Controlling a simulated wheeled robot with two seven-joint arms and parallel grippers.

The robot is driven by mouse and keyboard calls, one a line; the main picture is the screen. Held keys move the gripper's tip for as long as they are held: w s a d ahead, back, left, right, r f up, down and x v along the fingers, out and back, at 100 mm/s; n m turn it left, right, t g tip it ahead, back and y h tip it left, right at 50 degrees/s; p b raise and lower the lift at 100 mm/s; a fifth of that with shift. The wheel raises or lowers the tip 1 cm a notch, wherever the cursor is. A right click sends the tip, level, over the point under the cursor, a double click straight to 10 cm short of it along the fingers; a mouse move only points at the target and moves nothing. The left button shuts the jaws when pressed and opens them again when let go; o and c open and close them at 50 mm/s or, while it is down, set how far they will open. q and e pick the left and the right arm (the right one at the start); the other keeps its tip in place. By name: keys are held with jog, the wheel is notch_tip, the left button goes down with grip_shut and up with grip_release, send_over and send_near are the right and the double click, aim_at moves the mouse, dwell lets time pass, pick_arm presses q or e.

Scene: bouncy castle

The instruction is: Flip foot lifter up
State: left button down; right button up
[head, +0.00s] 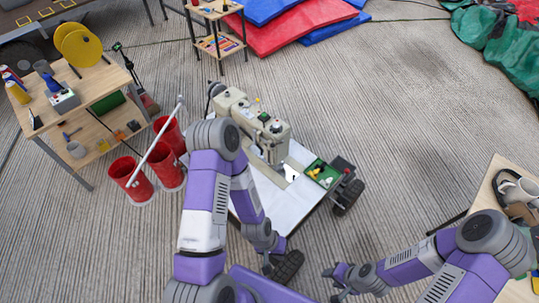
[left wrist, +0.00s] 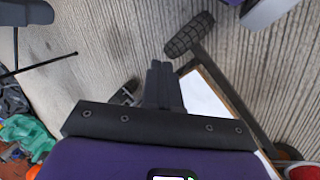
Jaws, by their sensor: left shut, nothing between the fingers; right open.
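A beige sewing machine (head: 235,110) stands on a white tabletop (head: 293,211) on a wheeled cart, left of the middle of the head view. Its head end faces right and down. The foot lifter is too small to make out. My left gripper (head: 268,263) is shut and empty, low beside the tabletop's near edge and a black wheel (head: 289,268). In the left wrist view, its fingers (left wrist: 161,68) are together, beside the tabletop (left wrist: 203,95) and apart from the machine, which is out of that view. My right gripper (head: 337,283) is open and empty, right of the near wheel.
A green tray (head: 318,176) with small parts sits at the tabletop's right corner, near another wheel (head: 347,197). Red buckets (head: 126,181) stand left of the cart. A wooden shelf table (head: 85,98) is further left. Another table (head: 486,195) stands at right. Open floor lies between.

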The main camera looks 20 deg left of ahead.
pick_arm(q)
notch_tip(320, 180, down, 5)
jog(key=w+d+n+g+h, duration=0.25)
jog(key=n+h, duration=0.25)
jog(key=n, duration=0.4)
jog(key=w+a+r+n+t+h, duration=0.25)
jog(key=w+n+t+h, duration=0.25)
jog(key=w+n+t, duration=0.5)
jog(key=w+a+n+t+y, duration=0.4)
jog(key=w+a+n+t, duration=0.1)
jog(key=a, duration=0.6)
jog(key=w+a+n+t+y, duration=0.4)
jog(key=a+n+t+y, duration=0.1)
jog(key=a, duration=0.7)
jog(key=shift+w+r+n+t+p, duration=0.45)
jog(key=shift+n+t, duration=0.4)
jog(key=shift+n, duration=0.35)
